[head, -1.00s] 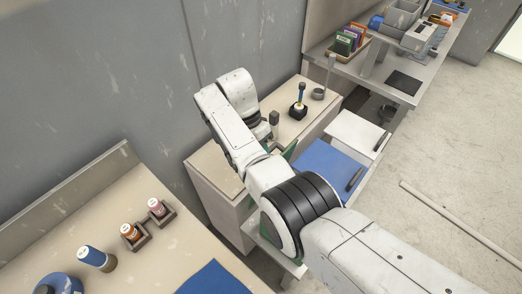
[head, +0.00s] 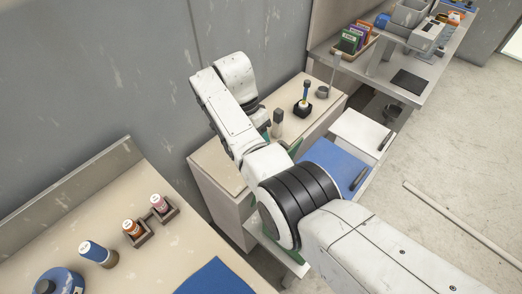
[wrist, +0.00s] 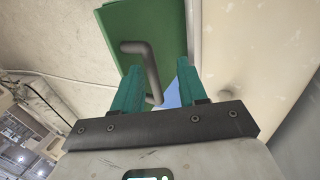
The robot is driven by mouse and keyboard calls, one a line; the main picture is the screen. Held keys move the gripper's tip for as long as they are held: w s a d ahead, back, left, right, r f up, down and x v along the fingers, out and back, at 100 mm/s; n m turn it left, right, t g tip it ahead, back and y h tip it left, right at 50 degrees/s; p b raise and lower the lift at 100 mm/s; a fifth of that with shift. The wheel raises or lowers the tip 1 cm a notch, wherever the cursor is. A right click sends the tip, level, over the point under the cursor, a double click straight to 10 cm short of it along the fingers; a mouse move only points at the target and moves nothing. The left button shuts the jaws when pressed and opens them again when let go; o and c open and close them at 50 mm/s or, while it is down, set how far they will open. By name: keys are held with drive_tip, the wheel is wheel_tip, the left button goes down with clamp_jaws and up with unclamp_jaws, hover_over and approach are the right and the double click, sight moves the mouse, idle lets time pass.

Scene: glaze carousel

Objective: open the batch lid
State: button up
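A green panel (wrist: 117,24), which looks like the batch lid, fills the upper middle of the wrist view. A dark grey bent bar handle (wrist: 151,72) stands out from it. My gripper (wrist: 158,65) is open, with its two teal fingers apart. The lower part of the handle shows between the fingers, nearer the left one; I cannot tell whether they touch. In the head view my arm hides the gripper and most of the green panel.
A beige cabinet (head: 222,168) stands behind my arm, with a black holder (head: 302,109) on top. Bottles stand on the bench (head: 50,228) at lower left. The floor at right is mostly clear.

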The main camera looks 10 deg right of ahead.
drive_tip(key=v, duration=0.7)
drive_tip(key=shift+r, duration=0.15)
idle(0.3)
